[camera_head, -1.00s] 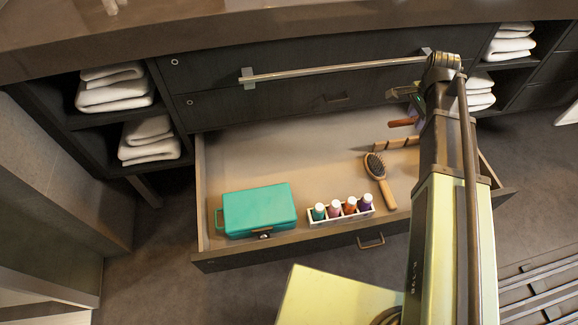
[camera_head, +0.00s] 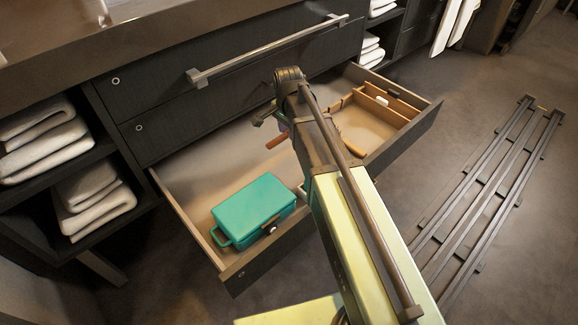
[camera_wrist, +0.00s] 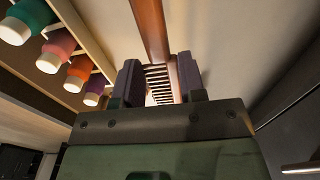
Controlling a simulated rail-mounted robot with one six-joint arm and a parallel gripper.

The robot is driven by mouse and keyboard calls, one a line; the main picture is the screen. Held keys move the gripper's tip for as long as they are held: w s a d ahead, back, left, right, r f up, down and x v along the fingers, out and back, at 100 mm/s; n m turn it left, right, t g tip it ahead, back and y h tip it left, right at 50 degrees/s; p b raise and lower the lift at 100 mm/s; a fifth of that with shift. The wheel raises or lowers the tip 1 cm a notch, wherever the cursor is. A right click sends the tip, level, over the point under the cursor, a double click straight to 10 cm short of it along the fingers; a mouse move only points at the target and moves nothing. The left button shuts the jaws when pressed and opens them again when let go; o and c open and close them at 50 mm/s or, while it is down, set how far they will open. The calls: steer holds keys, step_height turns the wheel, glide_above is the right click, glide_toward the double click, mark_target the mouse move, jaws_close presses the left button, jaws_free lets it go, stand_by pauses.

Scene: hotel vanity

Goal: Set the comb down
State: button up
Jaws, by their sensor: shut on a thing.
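My gripper (camera_wrist: 160,82) is shut on the brown comb (camera_wrist: 152,28) in the wrist view. The comb's teeth show between the fingers, and its long plain part extends away from me. In the head view, a brown end of the comb (camera_head: 277,140) sticks out left of my arm, over the open drawer (camera_head: 190,185). The comb looks raised above the drawer floor, but its exact height is unclear. My arm hides most of the gripper there.
A teal case (camera_head: 252,208) sits in the drawer's front left. A brown brush handle (camera_head: 352,147) shows right of my arm. Wooden compartments (camera_head: 392,112) fill the drawer's right end.

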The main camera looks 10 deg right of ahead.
mark_target(289, 158)
step_height(289, 158, down, 10)
steer(key=b, duration=0.8)
steer(key=shift+f, duration=0.25)
steer(key=shift+r+p, duration=0.3)
steer(key=shift+p, duration=0.05)
steer(key=shift+f, duration=0.2)
steer(key=o, duration=0.9)
steer(key=shift+r, duration=0.15)
steer(key=r+p, duration=1.2)
steer(key=shift+s+a+r, duration=0.15)
steer(key=shift+a+r, duration=0.1)
steer(key=s+n, duration=1.2)
steer(key=s, duration=0.5)
steer(key=shift+s+f, duration=0.2)
steer(key=shift+s, duration=0.2)
